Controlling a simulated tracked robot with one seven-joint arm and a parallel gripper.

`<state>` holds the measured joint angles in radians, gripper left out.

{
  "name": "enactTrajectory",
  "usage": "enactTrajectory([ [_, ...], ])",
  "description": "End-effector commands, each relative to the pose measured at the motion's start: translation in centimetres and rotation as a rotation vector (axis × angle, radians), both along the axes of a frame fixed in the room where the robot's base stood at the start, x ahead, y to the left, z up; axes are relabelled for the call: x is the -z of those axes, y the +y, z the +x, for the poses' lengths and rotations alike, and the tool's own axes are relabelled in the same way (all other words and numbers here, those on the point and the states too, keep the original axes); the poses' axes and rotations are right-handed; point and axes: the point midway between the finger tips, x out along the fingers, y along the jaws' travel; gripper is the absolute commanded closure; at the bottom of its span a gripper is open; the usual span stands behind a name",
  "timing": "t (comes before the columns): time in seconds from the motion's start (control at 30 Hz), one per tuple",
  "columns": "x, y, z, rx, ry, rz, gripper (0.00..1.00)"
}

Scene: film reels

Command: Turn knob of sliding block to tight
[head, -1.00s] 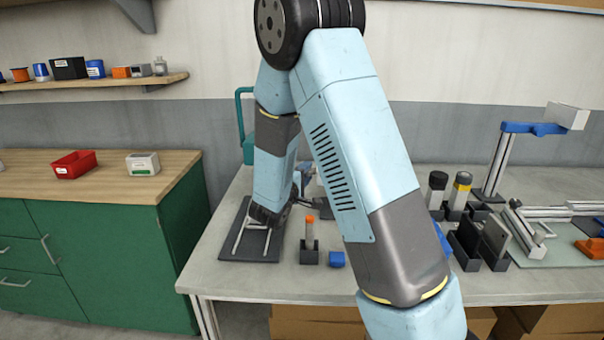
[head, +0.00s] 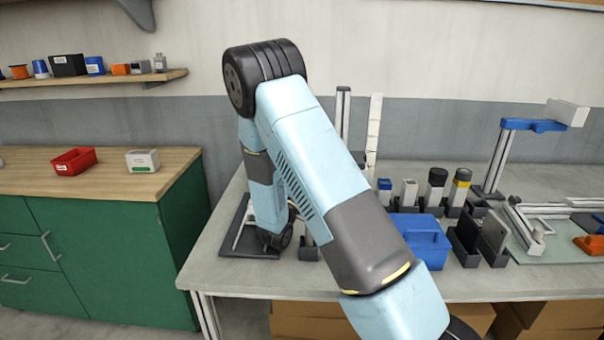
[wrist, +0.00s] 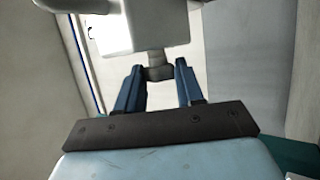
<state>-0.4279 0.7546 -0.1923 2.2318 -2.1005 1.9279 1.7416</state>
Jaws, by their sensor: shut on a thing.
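In the wrist view my gripper (wrist: 159,78) has its two blue fingers on either side of a small dark grey knob (wrist: 155,71). The fingers are shut on the knob. The knob sits on the near side of a pale block (wrist: 152,24), which I take to be the sliding block. Any tight or loose mark on the knob cannot be made out. In the head view my arm hides the gripper, the knob and the block.
A blue caddy (head: 424,238) stands on the grey bench (head: 290,286) right of my arm, with several holders and bottles beyond it. A dark mat (head: 229,246) lies at the left. A green cabinet (head: 92,262) stands left of the bench.

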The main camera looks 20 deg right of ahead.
Motion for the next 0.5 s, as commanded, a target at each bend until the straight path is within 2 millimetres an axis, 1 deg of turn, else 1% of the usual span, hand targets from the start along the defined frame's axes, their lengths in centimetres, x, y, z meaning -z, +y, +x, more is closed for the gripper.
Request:
enactTrajectory([
  [0.03,0.54,-0.2,-0.05,0.003,0.012,0.003,0.93],
  [0.37,0.53,-0.17,-0.05,0.002,0.01,0.002,0.94],
  [0.4,0.53,-0.16,-0.05,0.002,0.01,0.002,0.61],
  [0.5,0.44,-0.12,-0.03,0.002,0.008,0.002,0.52],
])
